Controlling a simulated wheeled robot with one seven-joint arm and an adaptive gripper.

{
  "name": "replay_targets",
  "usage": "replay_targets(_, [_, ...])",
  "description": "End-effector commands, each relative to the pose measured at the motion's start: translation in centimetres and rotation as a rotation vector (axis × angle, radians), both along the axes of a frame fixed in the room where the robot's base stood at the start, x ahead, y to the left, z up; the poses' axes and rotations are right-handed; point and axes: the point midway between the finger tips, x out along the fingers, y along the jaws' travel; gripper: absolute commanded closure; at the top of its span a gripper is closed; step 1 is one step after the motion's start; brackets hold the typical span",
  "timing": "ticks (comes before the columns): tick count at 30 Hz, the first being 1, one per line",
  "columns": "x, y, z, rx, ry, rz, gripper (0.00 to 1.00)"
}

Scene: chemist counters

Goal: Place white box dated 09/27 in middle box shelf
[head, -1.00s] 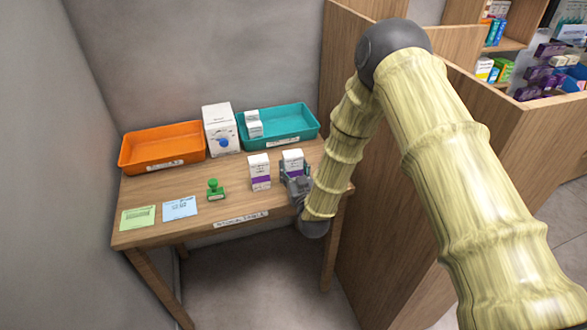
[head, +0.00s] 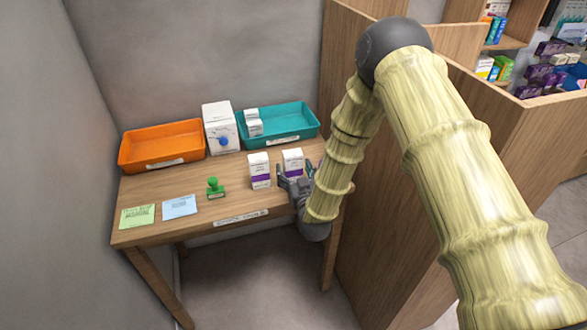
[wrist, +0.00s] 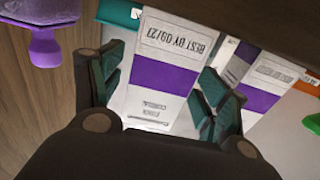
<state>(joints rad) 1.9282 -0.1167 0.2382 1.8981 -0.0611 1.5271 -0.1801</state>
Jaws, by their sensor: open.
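A white box with a purple band (head: 292,161) stands upright at the table's right. In the wrist view this box (wrist: 172,62) reads "BEST BY 09/27" upside down. My gripper (head: 295,176) is open in front of it. In the wrist view my gripper's fingers (wrist: 165,95) are spread, one on each side of the box's lower part; whether they touch it is unclear. A similar white box (head: 259,170) stands to its left; it shows partly behind a finger in the wrist view (wrist: 275,70), its date not readable. The middle box shelf cannot be made out.
On the table are an orange tray (head: 128,152), a white carton (head: 217,115), a teal tray (head: 300,119) holding small white boxes, a green stamp (head: 214,188) and two paper notes. Wooden partitions (head: 440,205) stand right; stocked shelves (head: 497,85) lie beyond. A purple object (wrist: 47,42) is left in the wrist view.

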Motion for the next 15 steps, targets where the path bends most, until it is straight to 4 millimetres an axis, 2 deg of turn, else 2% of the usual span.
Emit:
replay_targets(7, [-4.1,-0.6,-1.6,-0.001,0.004,0.001,0.25])
replay_targets(15, [-8.1,-1.6,-1.3,-0.001,0.002,0.000,0.25])
